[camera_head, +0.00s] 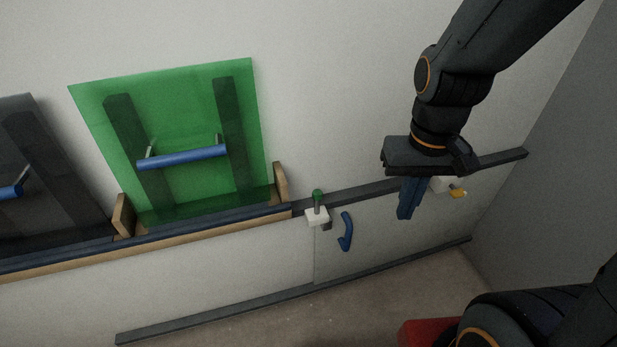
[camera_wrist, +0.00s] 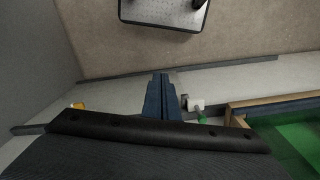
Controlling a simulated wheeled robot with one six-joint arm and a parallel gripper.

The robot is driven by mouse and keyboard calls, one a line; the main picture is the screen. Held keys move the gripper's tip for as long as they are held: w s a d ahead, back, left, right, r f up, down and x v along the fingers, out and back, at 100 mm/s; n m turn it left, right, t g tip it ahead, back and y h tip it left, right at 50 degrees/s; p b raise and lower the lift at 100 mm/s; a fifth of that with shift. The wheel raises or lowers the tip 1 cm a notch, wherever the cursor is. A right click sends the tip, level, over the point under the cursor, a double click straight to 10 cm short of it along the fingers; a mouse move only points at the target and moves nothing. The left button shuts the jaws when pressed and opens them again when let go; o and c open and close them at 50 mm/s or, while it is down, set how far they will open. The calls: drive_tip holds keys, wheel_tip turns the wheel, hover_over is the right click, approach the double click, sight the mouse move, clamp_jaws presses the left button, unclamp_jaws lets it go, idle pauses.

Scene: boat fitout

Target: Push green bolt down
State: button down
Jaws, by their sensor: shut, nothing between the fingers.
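The green bolt (camera_head: 317,196) stands upright in a white block (camera_head: 317,216) on the dark rail, at the upper left of a small door with a blue handle (camera_head: 346,232). In the wrist view the green bolt (camera_wrist: 202,116) shows right of the fingers, by its white block (camera_wrist: 196,104). My gripper (camera_head: 405,212) is shut and empty, fingers pointing down, to the right of the bolt and apart from it. The blue fingers also show in the middle of the wrist view (camera_wrist: 160,76).
A green translucent panel (camera_head: 185,185) with a blue handle (camera_head: 182,156) sits in a wooden-edged rail to the left. A dark panel (camera_head: 40,190) stands beyond it.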

wheel_tip(320, 180, up, 4)
drive_tip(key=r+m+t+p, duration=0.1)
drive_tip(key=m+p, duration=0.3)
drive_tip(key=m, duration=1.1)
hover_over(319, 193)
drive_tip(key=s+d, duration=0.1)
drive_tip(key=s, duration=0.1)
drive_tip(key=shift+w+d+f+y, duration=0.1)
drive_tip(key=shift+w+f+y, duration=0.15)
drive_tip(key=shift+y, duration=0.15)
drive_tip(key=shift+f, duration=0.15)
drive_tip(key=f, duration=0.9)
drive_tip(key=w+a+f+p, duration=0.1)
drive_tip(key=f, duration=0.3)
drive_tip(key=shift+w+f, duration=0.1)
drive_tip(key=shift+f, duration=0.2)
